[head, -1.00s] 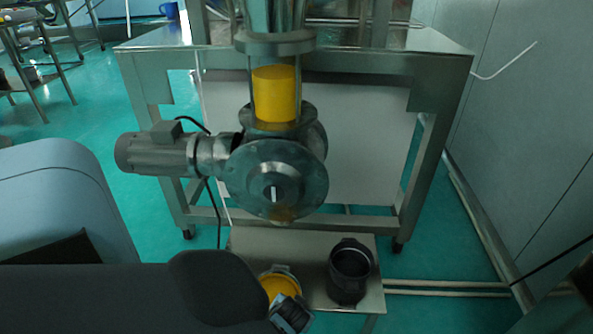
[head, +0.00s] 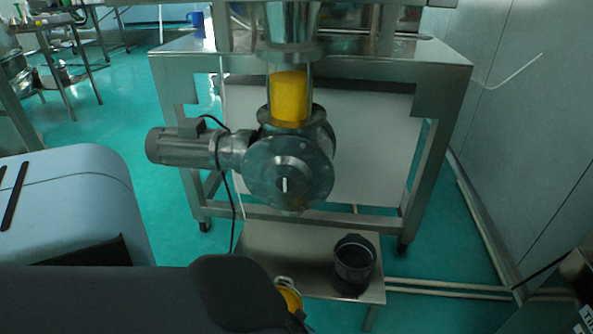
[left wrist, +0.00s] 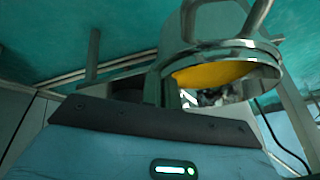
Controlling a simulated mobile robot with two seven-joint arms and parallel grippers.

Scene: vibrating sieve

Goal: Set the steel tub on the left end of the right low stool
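The steel tub, with yellow material inside, shows partly at the bottom of the head view (head: 288,297); my left arm covers most of it. Its shiny rim and wall show in the left wrist view (left wrist: 225,50). My left gripper (head: 299,318) is at the tub's near side and appears shut on it; its fingertips are hidden. The low stool (head: 300,265) stands beyond the tub, below the valve. A dark tub (head: 354,260) stands on its right end, and the visible left part of its top is bare.
A valve with a round flange (head: 288,172) and a motor (head: 180,147) hangs above the stool under a steel frame table (head: 430,50). A grey-blue rounded body (head: 65,205) is at the left. A wall and floor rails (head: 450,286) bound the right.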

